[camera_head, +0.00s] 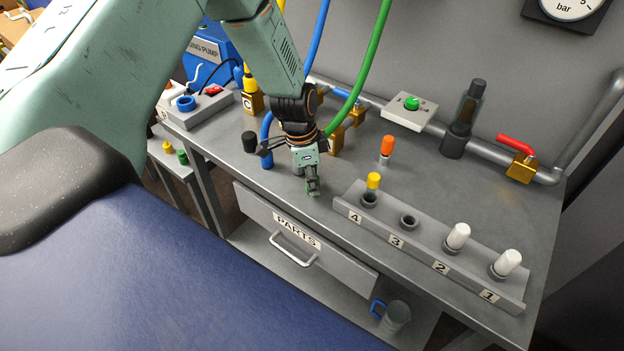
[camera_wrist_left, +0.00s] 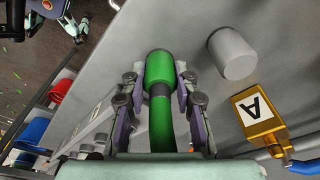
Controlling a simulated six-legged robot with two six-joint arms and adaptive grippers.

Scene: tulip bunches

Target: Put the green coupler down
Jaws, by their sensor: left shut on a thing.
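The green coupler (camera_wrist_left: 159,72) is a green cylinder with a dark band, joined to a green hose (camera_head: 372,70). My left gripper (camera_head: 313,189) is shut on it, with a finger on each side in the left wrist view. The gripper is low over the front edge of the grey bench (camera_head: 440,185), left of the numbered rack. I cannot tell whether the coupler touches the bench; in the head view the gripper mostly hides it.
A grey cylinder (camera_wrist_left: 233,54) and brass block A (camera_wrist_left: 258,110) stand close by. A blue coupler (camera_head: 267,158) is left of the gripper. The numbered rack (camera_head: 425,244) and an orange-topped piece (camera_head: 387,147) are to the right. Bench surface between them is clear.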

